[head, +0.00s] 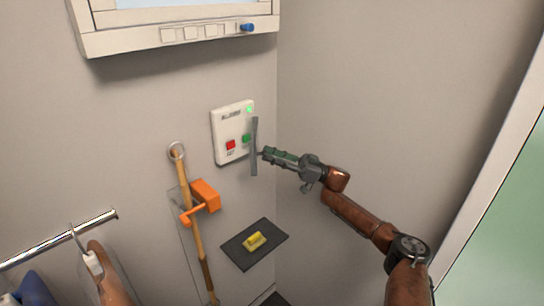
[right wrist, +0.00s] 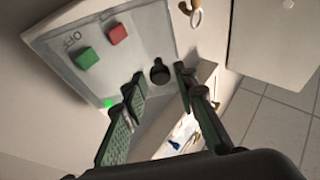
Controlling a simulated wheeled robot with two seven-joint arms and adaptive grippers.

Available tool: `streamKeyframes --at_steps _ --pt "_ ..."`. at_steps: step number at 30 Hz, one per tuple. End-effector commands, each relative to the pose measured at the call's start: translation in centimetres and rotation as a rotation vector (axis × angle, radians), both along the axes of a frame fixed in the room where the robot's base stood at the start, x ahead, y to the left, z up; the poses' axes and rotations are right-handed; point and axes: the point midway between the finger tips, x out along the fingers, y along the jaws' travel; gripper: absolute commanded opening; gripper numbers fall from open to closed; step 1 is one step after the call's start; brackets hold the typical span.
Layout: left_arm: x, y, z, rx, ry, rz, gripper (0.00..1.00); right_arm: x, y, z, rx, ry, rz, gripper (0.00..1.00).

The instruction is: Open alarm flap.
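The white alarm box (head: 232,132) is on the wall left of the corner, with a red button (head: 230,145), a green button (head: 247,138) and a lit green lamp (head: 250,109). A narrow grey strip (head: 254,146), which looks like the flap seen nearly edge-on, stands at its right side; I cannot tell its exact angle. My right gripper (head: 266,154) is just right of this strip. In the right wrist view its fingers (right wrist: 160,100) are apart, with a dark knob (right wrist: 159,71) beyond and between the tips. Contact cannot be told. My left gripper is out of view.
A wooden-handled tool (head: 203,262) hangs in an orange holder (head: 206,194) left of the box. A dark shelf (head: 238,254) with a yellow block (head: 254,240) is below. A metal rail (head: 60,241) with clothes is lower left. A cabinet (head: 178,34) is above.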

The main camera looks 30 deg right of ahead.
Motion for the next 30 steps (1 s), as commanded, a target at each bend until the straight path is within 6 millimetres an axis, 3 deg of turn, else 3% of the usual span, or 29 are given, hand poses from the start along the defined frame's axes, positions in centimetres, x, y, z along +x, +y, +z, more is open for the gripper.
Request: streamKeyframes --at_steps 13,24,30 --pt "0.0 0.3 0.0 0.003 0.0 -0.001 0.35 0.0 0.0 0.6 -0.002 -0.001 0.001 0.35" --pt "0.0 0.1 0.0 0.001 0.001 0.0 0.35 0.0 0.0 7.0 -0.002 -0.003 0.001 0.35" --pt "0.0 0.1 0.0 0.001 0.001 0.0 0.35 0.0 0.0 9.4 -0.002 -0.001 0.001 0.35"
